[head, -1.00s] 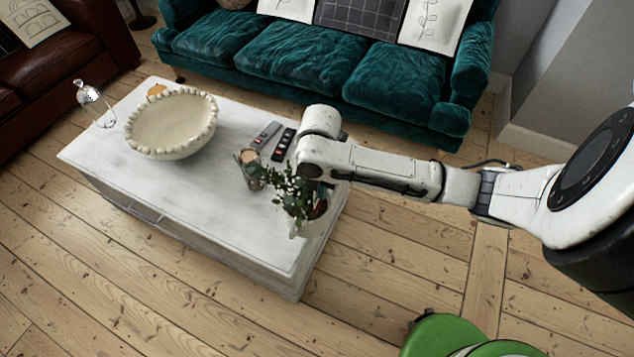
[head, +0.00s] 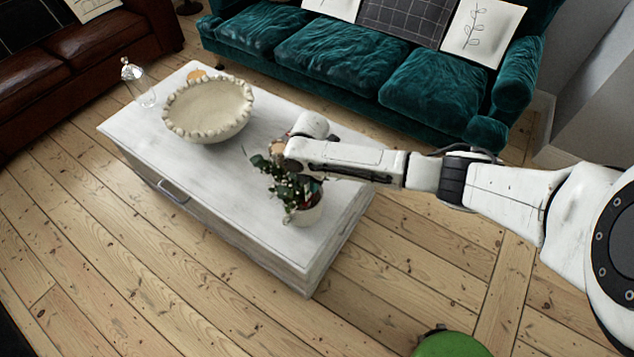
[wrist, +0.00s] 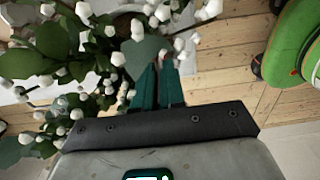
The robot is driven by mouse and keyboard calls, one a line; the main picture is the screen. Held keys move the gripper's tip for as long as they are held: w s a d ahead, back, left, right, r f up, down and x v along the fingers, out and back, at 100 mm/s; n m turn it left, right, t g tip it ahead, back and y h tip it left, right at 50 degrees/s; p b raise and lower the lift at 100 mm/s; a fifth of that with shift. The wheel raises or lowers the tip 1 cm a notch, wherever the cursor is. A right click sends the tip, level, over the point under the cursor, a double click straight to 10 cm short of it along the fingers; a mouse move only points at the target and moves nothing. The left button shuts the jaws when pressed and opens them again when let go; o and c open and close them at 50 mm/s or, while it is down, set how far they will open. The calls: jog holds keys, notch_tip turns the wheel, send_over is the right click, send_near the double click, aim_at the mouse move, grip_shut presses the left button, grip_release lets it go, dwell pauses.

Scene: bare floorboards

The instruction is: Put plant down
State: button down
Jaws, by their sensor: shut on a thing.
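The plant (head: 283,184) has dark green leaves and stands in a white pot (head: 305,213). In the head view it is over the front right part of the white coffee table (head: 215,175), roughly upright. I cannot tell whether the pot touches the table top. My gripper's fingers (wrist: 158,85) show in the wrist view, close together beside green leaves and white berries of the plant, which also shows there (wrist: 65,50). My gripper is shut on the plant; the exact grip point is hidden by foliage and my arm.
A large cream bowl (head: 208,108) and a glass bottle (head: 137,82) stand at the table's far left. A teal sofa (head: 345,62) is behind, a brown leather sofa (head: 95,65) at the left. The table's front left top is clear.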

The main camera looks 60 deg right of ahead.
aim_at(302, 193)
jog(key=shift+w+f, duration=0.3)
jog(key=shift+w, duration=0.1)
jog(key=shift+f+b, duration=0.3)
jog(key=shift+f, duration=1.3)
jog(key=c, duration=1.2)
grip_release()
jog(key=shift+s, duration=0.1)
